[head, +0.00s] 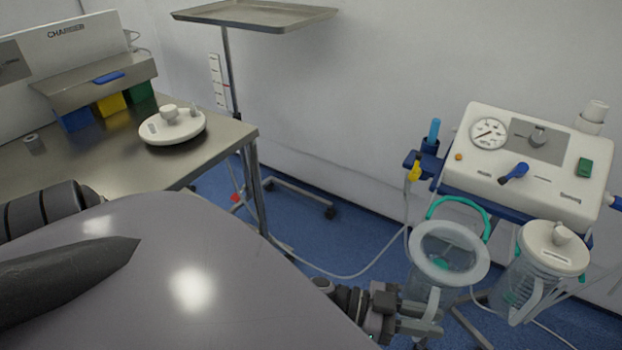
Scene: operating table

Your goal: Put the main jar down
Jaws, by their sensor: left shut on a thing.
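The main jar (418,283) is a clear, lidless jar with a pale rim, at the lower right in front of the suction unit (540,165). My left gripper (428,318) is shut on the jar's pale handle (433,302), low on its near side. The jar looks roughly upright. Its lower part is partly hidden by the gripper, and I cannot tell whether it touches a holder. A white round lid (180,130) lies on the metal table (105,160) at the left. My right gripper is not in view.
A second jar with a lid (553,250) hangs right of the main jar, close beside it. A tray stand (255,14) stands at the back. The table's front right part is clear.

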